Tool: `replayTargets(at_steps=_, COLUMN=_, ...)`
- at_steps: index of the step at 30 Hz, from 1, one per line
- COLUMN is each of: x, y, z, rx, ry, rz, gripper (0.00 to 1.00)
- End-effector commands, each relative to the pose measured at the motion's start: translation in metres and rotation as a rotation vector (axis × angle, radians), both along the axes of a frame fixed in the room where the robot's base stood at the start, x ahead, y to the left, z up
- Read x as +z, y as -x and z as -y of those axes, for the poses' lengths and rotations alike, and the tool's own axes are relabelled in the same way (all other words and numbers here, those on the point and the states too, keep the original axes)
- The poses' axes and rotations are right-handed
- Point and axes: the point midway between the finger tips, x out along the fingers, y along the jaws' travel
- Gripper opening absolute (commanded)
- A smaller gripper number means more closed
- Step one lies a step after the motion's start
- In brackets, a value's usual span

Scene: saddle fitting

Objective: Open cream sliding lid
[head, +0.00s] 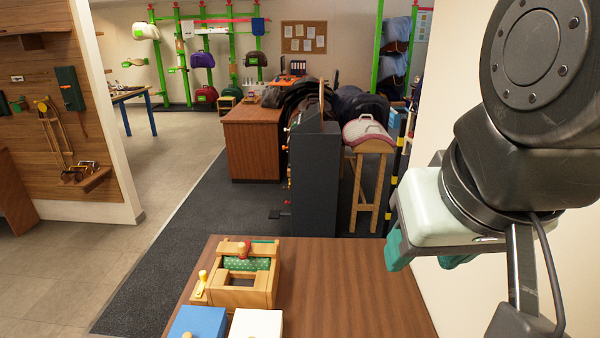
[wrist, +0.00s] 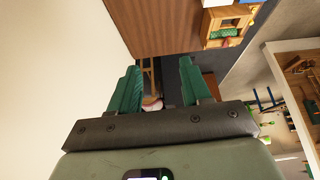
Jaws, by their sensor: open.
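A white-to-cream lid (head: 257,324) with a small wooden knob at its lower edge lies at the front of the table in the head view. It is cut off by the bottom of the picture, so I cannot see what it covers or whether it is shut. My gripper (head: 425,256) is high at the right, over the table's right side and well apart from the lid. Its teal fingers are open and empty in the wrist view (wrist: 158,75). I cannot make out the cream lid in the wrist view.
A blue lid (head: 198,322) lies left of the cream one. Behind them stands a wooden frame box (head: 262,298) with green dotted cloth, a red knob and a yellow-topped peg. The brown table (head: 350,285) is clear on its right. A pale wall rises at right.

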Motion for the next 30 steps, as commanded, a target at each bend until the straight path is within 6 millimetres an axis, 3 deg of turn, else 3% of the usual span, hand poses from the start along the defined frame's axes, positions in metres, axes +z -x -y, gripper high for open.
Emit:
replayTargets(at_steps=5, x=0.001, y=-0.022, z=-0.01, rx=0.053, ry=0.011, rz=-0.067, gripper=0.47)
replayTargets(at_steps=10, x=-0.007, y=-0.069, z=-0.04, rx=0.165, ry=0.043, rz=-0.204, gripper=0.47)
replayTargets(at_steps=14, x=-0.026, y=-0.107, z=-0.071, rx=0.259, ry=0.077, rz=-0.315, gripper=0.47)
replayTargets(at_steps=17, x=-0.048, y=-0.133, z=-0.1, rx=0.33, ry=0.109, rz=-0.398, gripper=0.47)
replayTargets(at_steps=22, x=-0.101, y=-0.166, z=-0.153, rx=0.447, ry=0.171, rz=-0.538, gripper=0.47)
replayTargets(at_steps=30, x=-0.211, y=-0.181, z=-0.232, rx=0.616, ry=0.288, rz=-0.739, gripper=0.47)
